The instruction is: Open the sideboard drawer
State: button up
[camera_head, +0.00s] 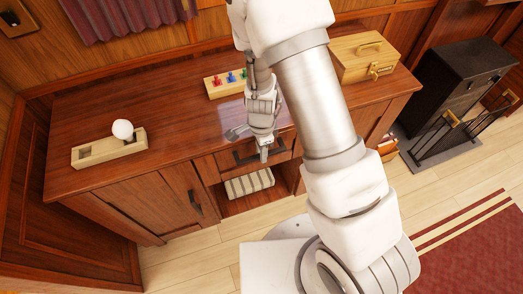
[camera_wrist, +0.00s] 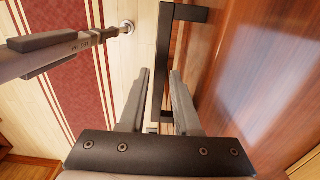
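The wooden sideboard (camera_head: 165,125) stands along the wall. Its drawer (camera_head: 283,150) is in the upper middle of the front and looks flush, partly hidden by my arm. The drawer has a dark bar handle (camera_head: 244,159), which shows large in the wrist view (camera_wrist: 164,60). My gripper (camera_head: 264,153) points down at the drawer front by the handle. In the wrist view my gripper (camera_wrist: 160,72) is open, with the handle bar between its two fingers and visible gaps beside it. I cannot tell whether either finger touches the bar.
On the sideboard top are a wooden block with a white ball (camera_head: 122,130), a board with coloured pegs (camera_head: 230,79) and a wooden box (camera_head: 364,57). A striped item (camera_head: 249,183) lies in the niche below the drawer. A black stove-like cabinet (camera_head: 455,82) stands right.

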grip_shut()
dwell(1.3)
